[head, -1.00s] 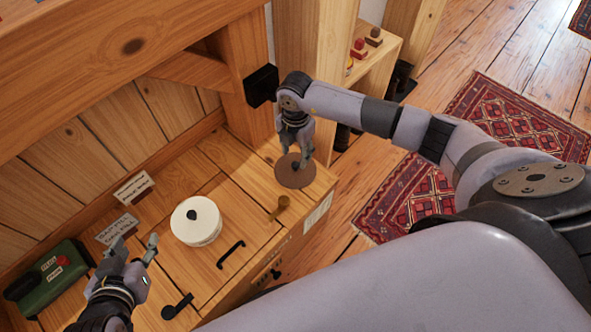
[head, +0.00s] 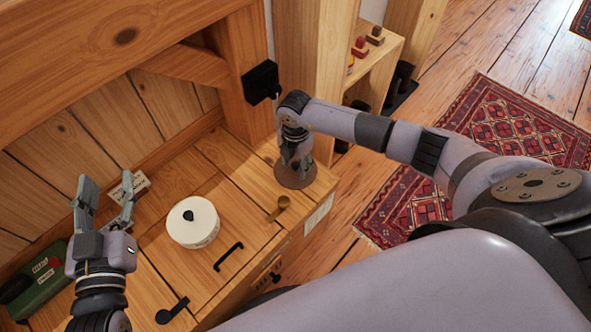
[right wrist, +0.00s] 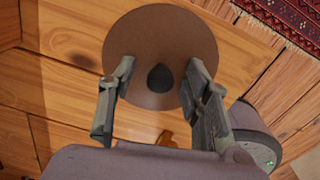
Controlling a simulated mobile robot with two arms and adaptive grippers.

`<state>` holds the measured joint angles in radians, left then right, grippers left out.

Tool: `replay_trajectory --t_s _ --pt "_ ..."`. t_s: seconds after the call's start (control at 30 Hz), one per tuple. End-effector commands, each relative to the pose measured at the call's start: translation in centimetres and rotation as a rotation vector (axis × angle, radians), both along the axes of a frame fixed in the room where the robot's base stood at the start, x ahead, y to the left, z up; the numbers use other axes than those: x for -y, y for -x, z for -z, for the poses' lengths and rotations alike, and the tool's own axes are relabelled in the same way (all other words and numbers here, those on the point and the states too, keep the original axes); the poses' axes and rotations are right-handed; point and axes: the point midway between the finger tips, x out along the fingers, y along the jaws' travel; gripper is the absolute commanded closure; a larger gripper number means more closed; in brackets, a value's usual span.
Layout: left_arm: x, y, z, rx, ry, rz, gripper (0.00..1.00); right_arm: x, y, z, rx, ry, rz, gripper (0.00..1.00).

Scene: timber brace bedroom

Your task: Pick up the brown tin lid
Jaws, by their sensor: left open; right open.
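The brown tin lid (head: 289,178) is a flat round disc lying near the right end of the wooden cabinet top. In the right wrist view the lid (right wrist: 150,35) shows a dark knob (right wrist: 160,78) near its middle. My right gripper (head: 294,170) is right over the lid, pointing down. In the wrist view its open fingers (right wrist: 158,85) stand on either side of the knob, apart from it. My left gripper (head: 103,195) is open and empty, raised above the cabinet's left part, away from the lid.
A white round tin (head: 190,235) with a dark knob stands mid-cabinet. A wooden post (head: 244,75) rises behind the lid.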

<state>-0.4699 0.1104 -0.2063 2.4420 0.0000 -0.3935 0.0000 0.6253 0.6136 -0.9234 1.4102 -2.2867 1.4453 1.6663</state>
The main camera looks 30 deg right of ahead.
Motion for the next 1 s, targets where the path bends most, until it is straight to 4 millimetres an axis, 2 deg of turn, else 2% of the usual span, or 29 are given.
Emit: replay_trajectory --t_s 0.2,0.87,1.0 --pt "0.01 -0.01 -0.06 0.002 0.0 0.0 0.55 0.0 0.01 0.0 0.0 0.0 0.0 0.56" --pt "0.03 0.01 -0.07 0.001 0.0 0.0 0.55 0.02 0.0 -0.03 0.0 0.0 0.0 1.0" --pt "0.02 0.0 -0.06 0.001 0.0 0.0 0.55 0.03 -0.01 -0.04 0.0 0.0 0.0 1.0"
